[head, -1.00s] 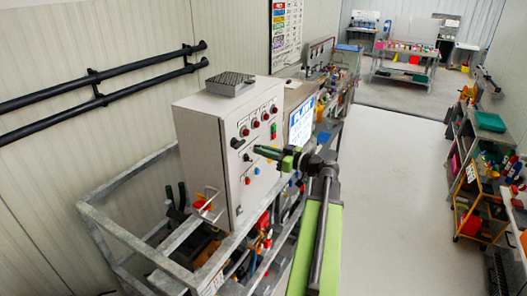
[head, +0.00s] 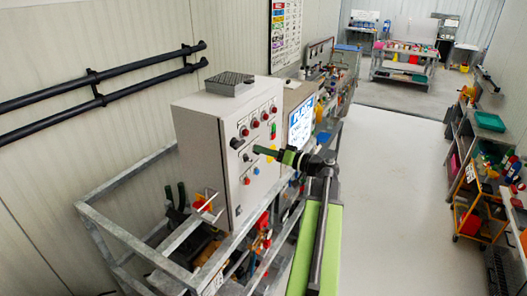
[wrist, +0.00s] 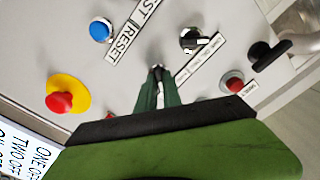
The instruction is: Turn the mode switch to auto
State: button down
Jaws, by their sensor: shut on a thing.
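The grey control cabinet (head: 205,140) stands at left centre with its switch panel facing right. My gripper (head: 257,150) reaches its front from the right. In the wrist view, the dark green fingers of my gripper (wrist: 158,82) are closed around a small switch (wrist: 157,68), which I take to be the mode switch. Only its tip and silvery collar show; the fingers hide the rest, so its setting cannot be read. A slanted white label beside it is too blurred to read.
A black handle (wrist: 270,55) is at the right. A metal railing (head: 150,262) surrounds the cabinet's base. The aisle floor is clear.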

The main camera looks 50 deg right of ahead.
jog(key=shift+m, duration=0.6)
jog(key=c, duration=1.5)
grip_release()
jog(key=shift+s, duration=0.1)
jog(key=v, duration=1.7)
jog(key=shift+s, duration=0.15)
jog(key=shift+f, duration=0.1)
